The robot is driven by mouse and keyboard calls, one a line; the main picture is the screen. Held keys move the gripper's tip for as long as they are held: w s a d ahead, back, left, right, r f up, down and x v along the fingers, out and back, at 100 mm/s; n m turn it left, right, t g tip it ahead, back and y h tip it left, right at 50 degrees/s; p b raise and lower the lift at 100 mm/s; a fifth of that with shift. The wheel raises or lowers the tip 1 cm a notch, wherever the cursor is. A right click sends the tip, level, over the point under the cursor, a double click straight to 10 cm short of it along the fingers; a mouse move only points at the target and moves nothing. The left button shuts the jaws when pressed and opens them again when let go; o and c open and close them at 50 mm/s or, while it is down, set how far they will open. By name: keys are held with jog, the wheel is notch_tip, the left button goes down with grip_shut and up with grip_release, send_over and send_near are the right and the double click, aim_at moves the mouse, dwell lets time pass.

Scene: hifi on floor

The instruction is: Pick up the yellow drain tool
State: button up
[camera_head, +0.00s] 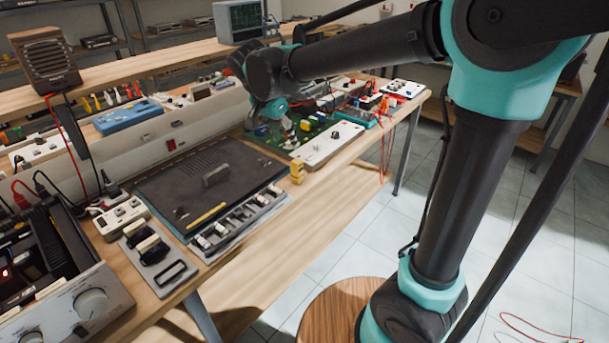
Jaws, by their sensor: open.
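A slim yellow stick (206,215) lies flat on the near part of a dark hifi unit (165,185) on the workbench; it looks like the yellow drain tool. A small upright yellow object (297,171) stands at the bench's front edge, right of the unit; its kind is hard to tell. My gripper (283,128) is above the green circuit board (265,139), farther back and to the right of the stick, apart from it. Its fingers are small and partly lost against the board's parts; it is open, and I see nothing held.
A white panel with knobs (327,145) lies beside the board. A row of switches (237,221) borders the hifi unit's front. A silver amplifier (75,305) stands front left. A raised shelf (150,62) runs behind. Red cables (386,140) hang at the bench's right end.

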aim_at(295, 160)
jog(key=x, duration=1)
jog(key=shift+f, duration=0.3)
jog(key=shift+x, duration=2.9)
jog(key=shift+s+d, duration=0.15)
grip_shut()
